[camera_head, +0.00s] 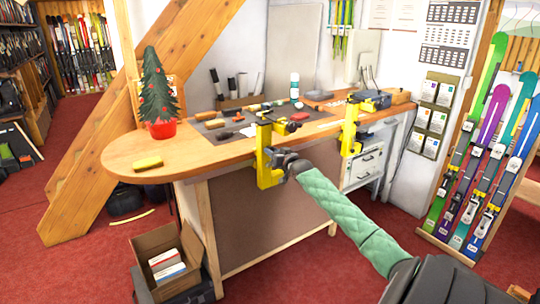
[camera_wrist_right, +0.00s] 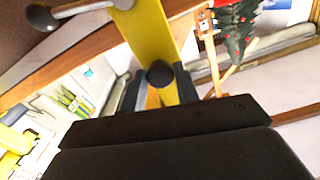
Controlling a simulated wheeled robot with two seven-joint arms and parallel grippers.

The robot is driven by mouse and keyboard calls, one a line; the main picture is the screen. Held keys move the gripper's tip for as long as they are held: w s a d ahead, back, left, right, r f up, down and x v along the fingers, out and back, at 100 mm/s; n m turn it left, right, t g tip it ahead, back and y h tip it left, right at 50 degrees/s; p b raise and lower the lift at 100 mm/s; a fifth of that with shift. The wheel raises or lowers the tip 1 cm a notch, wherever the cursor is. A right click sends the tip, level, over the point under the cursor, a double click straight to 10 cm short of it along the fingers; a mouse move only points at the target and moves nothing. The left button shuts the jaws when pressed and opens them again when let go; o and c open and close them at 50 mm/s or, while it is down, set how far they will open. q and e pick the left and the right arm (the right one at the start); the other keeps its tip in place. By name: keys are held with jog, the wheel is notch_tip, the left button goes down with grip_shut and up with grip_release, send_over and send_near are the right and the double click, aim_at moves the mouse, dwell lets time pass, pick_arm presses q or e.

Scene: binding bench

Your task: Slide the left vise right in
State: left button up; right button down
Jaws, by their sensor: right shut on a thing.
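The left vise (camera_head: 263,150) is a yellow clamp frame with dark parts on top, at the front edge of the wooden bench. The exact finger contact is partly hidden by the gripper body. My left gripper is not in view.
A second yellow vise (camera_head: 349,130) stands to the right on the bench edge. Tools lie on a dark mat (camera_head: 222,133) behind the left vise. A yellow block (camera_head: 148,163) and a small tree in a red pot (camera_head: 160,128) stand at left. An open carton (camera_head: 167,262) is below.

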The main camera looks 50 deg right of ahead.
jog(key=shift+d+r, duration=0.1)
jog(key=shift+d, duration=0.1)
jog(key=c, duration=1.5)
grip_release()
jog(key=o, duration=0.4)
jog(key=shift+s+d, duration=0.1)
jog(key=shift+c, duration=0.2)
jog(key=shift+o, duration=0.4)
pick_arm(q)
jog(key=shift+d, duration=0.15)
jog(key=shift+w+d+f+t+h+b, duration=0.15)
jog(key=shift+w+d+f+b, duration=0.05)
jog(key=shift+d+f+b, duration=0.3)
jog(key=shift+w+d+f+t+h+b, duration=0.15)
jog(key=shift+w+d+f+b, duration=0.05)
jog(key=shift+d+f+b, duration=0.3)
pick_arm(e)
jog(key=v, duration=0.7)
jog(key=shift+s, duration=0.4)
